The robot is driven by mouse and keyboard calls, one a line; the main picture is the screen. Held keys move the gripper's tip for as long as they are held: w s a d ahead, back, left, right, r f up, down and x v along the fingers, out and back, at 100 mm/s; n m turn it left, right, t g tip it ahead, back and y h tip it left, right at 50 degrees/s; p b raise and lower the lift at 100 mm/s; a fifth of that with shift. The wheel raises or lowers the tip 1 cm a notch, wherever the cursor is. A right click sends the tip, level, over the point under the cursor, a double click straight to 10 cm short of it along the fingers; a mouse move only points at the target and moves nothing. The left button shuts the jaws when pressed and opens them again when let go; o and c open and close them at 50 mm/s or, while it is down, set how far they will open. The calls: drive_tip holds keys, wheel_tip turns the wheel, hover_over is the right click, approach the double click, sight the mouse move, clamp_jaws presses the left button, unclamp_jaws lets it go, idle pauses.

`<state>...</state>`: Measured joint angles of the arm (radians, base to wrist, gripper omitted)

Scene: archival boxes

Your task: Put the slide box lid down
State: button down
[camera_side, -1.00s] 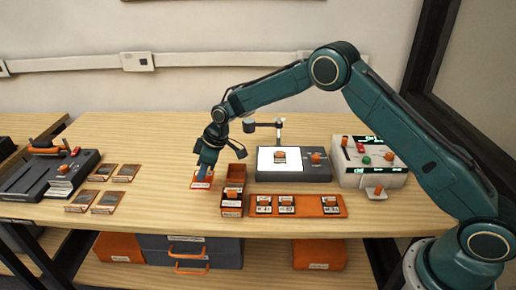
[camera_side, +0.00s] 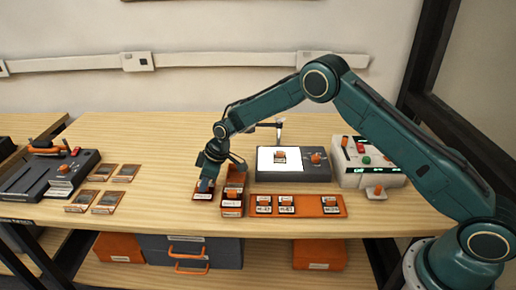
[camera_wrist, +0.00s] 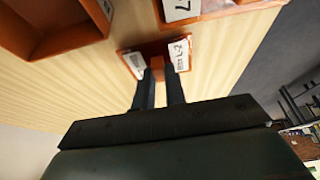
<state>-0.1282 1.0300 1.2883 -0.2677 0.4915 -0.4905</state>
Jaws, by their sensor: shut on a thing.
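The slide box lid (camera_side: 197,196) is a small orange piece with a white label, left of the slide box in the side view. In the wrist view the lid (camera_wrist: 133,60) shows white labels, one reading L-2, and a small orange knob. My gripper (camera_side: 204,189) is over the lid, pointing down. In the wrist view my gripper (camera_wrist: 158,72) has its two dark fingers shut on the knob. The lid is at or just above the wooden table; I cannot tell whether it touches.
An orange tray (camera_side: 303,214) with several labelled slides lies right of the box. A light table (camera_side: 295,176) and a grey control unit (camera_side: 372,178) stand behind. Several slide frames (camera_side: 103,201) lie to the left, with bare wood (camera_side: 155,205) between.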

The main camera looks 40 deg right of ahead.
drive_tip(key=shift+f, duration=0.15)
drive_tip(key=c, duration=1.5)
unclamp_jaws()
drive_tip(key=shift+o, duration=0.2)
drive_tip(key=v, duration=1.2)
